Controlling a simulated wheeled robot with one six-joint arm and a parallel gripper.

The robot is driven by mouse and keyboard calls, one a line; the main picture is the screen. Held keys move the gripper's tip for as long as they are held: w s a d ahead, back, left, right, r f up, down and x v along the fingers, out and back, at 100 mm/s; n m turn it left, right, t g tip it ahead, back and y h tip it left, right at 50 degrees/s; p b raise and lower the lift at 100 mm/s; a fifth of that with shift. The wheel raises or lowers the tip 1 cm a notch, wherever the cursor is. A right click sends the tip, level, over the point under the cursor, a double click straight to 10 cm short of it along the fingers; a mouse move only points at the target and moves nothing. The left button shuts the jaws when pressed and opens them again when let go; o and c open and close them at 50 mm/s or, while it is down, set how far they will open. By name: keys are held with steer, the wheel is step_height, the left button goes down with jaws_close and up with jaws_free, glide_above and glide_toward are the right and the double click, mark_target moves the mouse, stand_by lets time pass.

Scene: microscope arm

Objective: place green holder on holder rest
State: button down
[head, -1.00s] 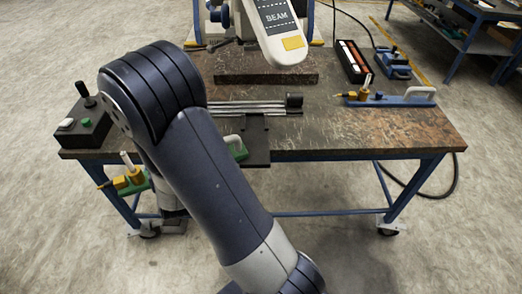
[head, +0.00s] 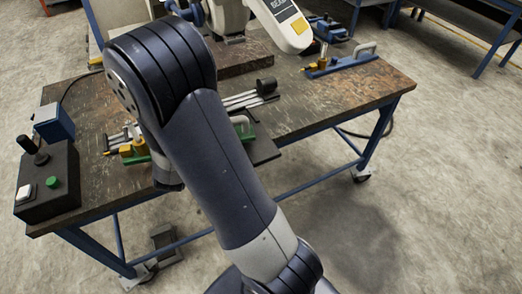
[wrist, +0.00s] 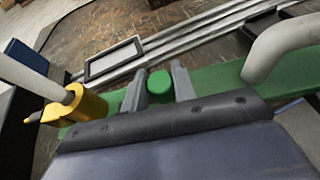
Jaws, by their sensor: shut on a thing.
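The green holder shows in the head view (head: 133,154) on both sides of my arm, and across the wrist view (wrist: 215,80). It is a long green bar with a yellow block and pale post at one end and a pale handle at the other. My gripper (wrist: 160,84) is shut on the green knob at its middle; in the head view the arm hides it. A dark flat plate (head: 264,150) at the table's front edge, beside silver rails (head: 245,99), may be the holder rest. Whether the holder touches anything below cannot be told.
A black control box (head: 50,182) with joystick and buttons stands at the table's left corner. A blue holder (head: 340,61) with a pale handle lies at the right. The white microscope arm (head: 281,22) overhangs the back. The table's right front surface (head: 335,105) is bare.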

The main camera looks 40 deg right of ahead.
steer(key=d+r+m+g+h, duration=0.2)
steer(key=d+r+m+h, duration=0.1)
steer(key=d, duration=0.3)
step_height(320, 180, up, 4)
steer(key=m+g+h+b, duration=0.1)
steer(key=m+g+h, duration=0.3)
steer(key=m+g, duration=0.45)
glide_above(254, 133)
steer(key=w+a, duration=0.1)
steer(key=w, duration=0.4)
steer(key=shift+w+a+f, duration=0.1)
steer(key=shift+a+f, duration=0.05)
steer(key=shift+a, duration=0.05)
steer(key=s+d+m+g+b, duration=0.1)
steer(key=s+d+m+g, duration=0.2)
steer(key=s+m+g, duration=0.15)
steer(key=shift+s+a+f, duration=0.1)
steer(key=shift+s+f, duration=0.05)
steer(key=shift+f, duration=1.5)
steer(key=shift+s+f, duration=0.15)
steer(key=shift+f, duration=1.5)
steer(key=shift+s+a+f, duration=0.1)
steer(key=shift+s+f, duration=0.05)
steer(key=shift+f, duration=1.5)
steer(key=shift+f+b, duration=0.15)
steer(key=shift+b, duration=0.15)
steer(key=c, duration=1.1)
jaws_free()
steer(key=shift+c, duration=0.2)
